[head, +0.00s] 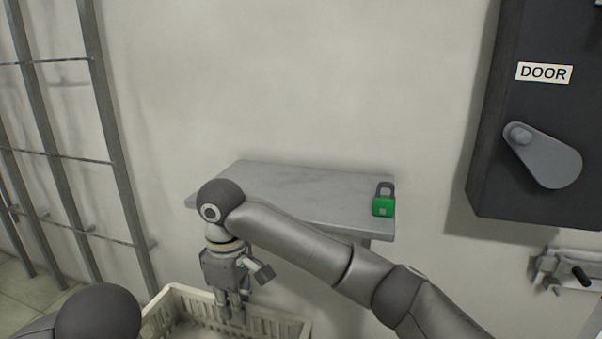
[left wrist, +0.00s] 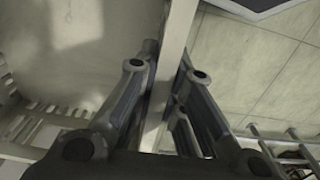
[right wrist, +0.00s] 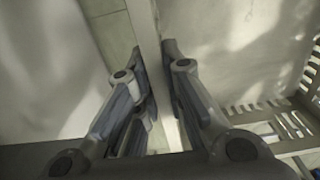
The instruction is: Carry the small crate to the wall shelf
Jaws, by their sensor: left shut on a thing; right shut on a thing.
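The small crate (head: 278,324) is cream-coloured with slotted walls. It shows at the bottom of the head view, below and in front of the wall shelf, partly cut off by the frame. My right gripper (head: 236,308) is shut on its rim. In the right wrist view the fingers (right wrist: 160,85) pinch the crate's wall (right wrist: 146,30). My left gripper (left wrist: 165,85) is shut on another stretch of the crate's rim (left wrist: 178,35); its fingers are out of the head view. The grey wall shelf (head: 300,190) is fixed to the wall, partly hidden by my right arm.
A green padlock (head: 383,206) stands on the shelf's right end; the rest of its visible top is bare. A dark box labelled DOOR (head: 540,120) with a grey lever hangs at right, above a latch (head: 568,270). A metal rack (head: 100,110) stands at left.

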